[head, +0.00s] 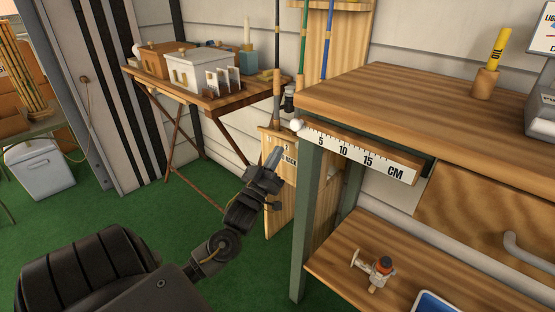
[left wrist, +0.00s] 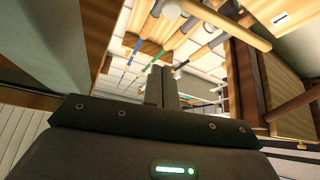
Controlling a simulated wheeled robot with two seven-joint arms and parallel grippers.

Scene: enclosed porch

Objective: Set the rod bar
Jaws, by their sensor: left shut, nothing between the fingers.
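A wooden rod rack (head: 281,205) with partly hidden lettering stands on the floor beside the workbench. A green rod (head: 304,40), a blue rod (head: 326,40) and a brown-handled rod (head: 277,100) stand upright by the wall; rods also show in the left wrist view (left wrist: 135,48). I cannot tell which piece is the rod bar. My left gripper (head: 274,158) is shut and empty, in front of the rack's label and partly covering it. Its closed fingers show in the left wrist view (left wrist: 161,86). My right gripper is not in view.
The workbench (head: 420,95) stands close right of my left gripper, with a centimetre ruler (head: 360,152) on its front edge and a white knob (head: 296,125) at its corner. A folding table (head: 205,100) with boxes stands behind left. Green floor (head: 110,210) is open at left.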

